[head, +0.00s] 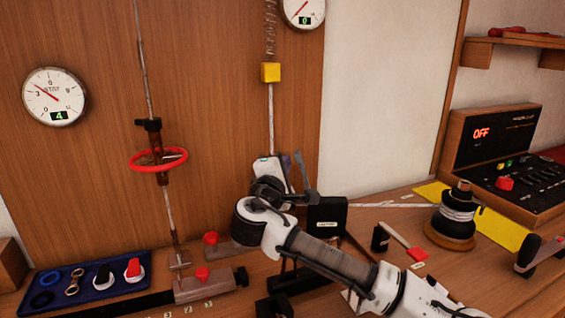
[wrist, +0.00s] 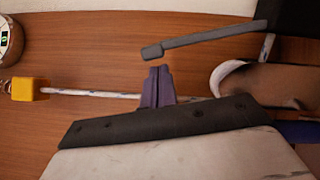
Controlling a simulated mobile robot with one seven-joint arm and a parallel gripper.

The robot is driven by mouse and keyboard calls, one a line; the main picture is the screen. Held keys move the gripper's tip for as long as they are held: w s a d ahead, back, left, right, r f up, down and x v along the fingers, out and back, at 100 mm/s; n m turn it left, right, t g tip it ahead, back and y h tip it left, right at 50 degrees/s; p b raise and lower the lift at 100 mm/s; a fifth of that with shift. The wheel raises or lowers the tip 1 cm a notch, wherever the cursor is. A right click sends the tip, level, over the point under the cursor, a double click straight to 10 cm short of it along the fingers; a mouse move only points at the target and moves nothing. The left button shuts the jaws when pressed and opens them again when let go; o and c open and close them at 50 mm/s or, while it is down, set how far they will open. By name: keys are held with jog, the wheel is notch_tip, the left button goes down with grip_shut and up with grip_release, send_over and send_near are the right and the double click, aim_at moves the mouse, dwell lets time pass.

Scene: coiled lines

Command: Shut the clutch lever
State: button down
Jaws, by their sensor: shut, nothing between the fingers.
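The clutch lever appears to be the grey bar (head: 300,170) standing up, slightly tilted, just right of my gripper in the head view. In the wrist view the grey lever (wrist: 210,40) runs from the right edge to a blocky end just beyond my fingertips. My gripper (head: 286,160) is mostly hidden behind my own wrist in the head view. In the wrist view its purple fingers (wrist: 158,72) are together and empty. A small gap shows between fingertips and lever end; whether they touch in depth I cannot tell. The lever's base is partly hidden by my arm.
A black labelled box (head: 327,215) stands right of my wrist. A line with a yellow block (head: 271,72) hangs behind my gripper. A red ring (head: 158,160) surrounds the left line.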

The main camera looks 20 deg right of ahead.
jog(key=shift+s+d+r, duration=0.1)
jog(key=shift+s+d, duration=0.05)
jog(key=shift+d, duration=0.05)
